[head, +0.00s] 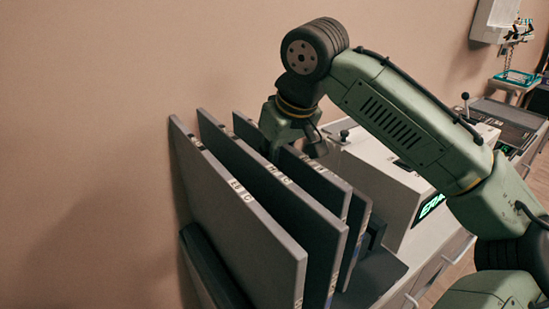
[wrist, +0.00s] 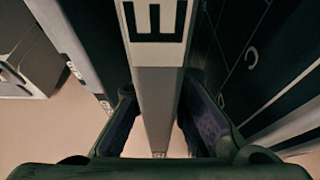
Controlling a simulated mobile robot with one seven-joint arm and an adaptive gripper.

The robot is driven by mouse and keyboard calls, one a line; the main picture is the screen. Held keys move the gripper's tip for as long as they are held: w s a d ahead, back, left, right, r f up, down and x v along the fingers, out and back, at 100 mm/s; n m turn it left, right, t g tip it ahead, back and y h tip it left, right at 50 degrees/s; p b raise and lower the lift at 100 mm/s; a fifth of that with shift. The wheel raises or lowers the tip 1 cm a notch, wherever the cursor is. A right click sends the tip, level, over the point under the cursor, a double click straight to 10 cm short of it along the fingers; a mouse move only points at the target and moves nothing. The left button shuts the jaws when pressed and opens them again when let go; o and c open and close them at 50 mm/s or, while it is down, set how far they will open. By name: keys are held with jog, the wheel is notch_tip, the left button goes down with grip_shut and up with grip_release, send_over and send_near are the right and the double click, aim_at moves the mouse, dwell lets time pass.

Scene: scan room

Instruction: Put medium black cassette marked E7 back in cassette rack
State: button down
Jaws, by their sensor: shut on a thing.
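In the wrist view, a narrow edge of a cassette (wrist: 158,95) with a black-and-white label showing a large "E" runs between the two fingers of my gripper (wrist: 160,115). My gripper is shut on this cassette. The rest of its label is cut off. In the head view, my gripper (head: 285,140) is over the top of the cassettes, partly hidden behind a dark panel. The held cassette seems to be the third upright panel (head: 322,178). The cassette rack (head: 205,265) shows as a dark base under the panels; its slots are mostly hidden.
A large light-grey panel (head: 240,215) and a dark panel (head: 295,205) stand upright, closely spaced, left of my gripper. The wall is close behind and left. A white device (head: 375,180) with a green display stands right.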

aim_at(288, 148)
jog(key=shift+f+b, duration=1.2)
jog(key=shift+f, duration=0.95)
jog(key=shift+f, duration=0.2)
jog(key=c, duration=1.5)
grip_release()
jog(key=shift+c, duration=0.2)
jog(key=shift+f, duration=0.1)
jog(key=v, duration=1.2)
